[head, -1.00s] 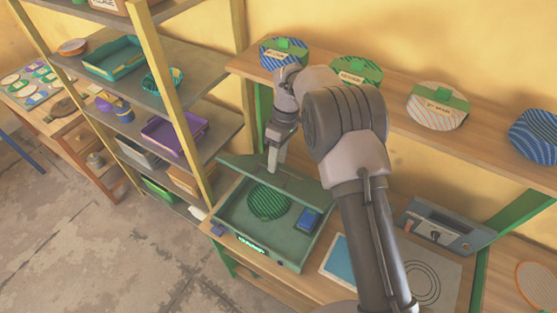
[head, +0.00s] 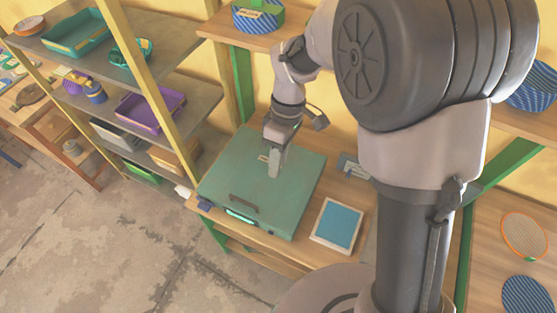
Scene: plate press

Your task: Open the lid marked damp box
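A green box with a flat lid (head: 230,172) sits on the wooden bench below the wall shelf. The lid is down and covers the inside. A dark handle (head: 243,203) lies near its front edge, and a lit green strip (head: 241,217) shows on the front. A small pale label (head: 262,158) on the lid is partly behind my gripper and too small to read. My gripper (head: 274,172) points down over the middle of the lid, behind the handle. I cannot tell whether it touches the lid, or whether its fingers are apart.
A blue-topped pad (head: 338,224) lies right of the box. A shelf rack (head: 141,60) with trays, including a purple one (head: 150,108), stands at the left. A blue and green striped round item (head: 258,16) is on the upper shelf. My arm hides much of the right side.

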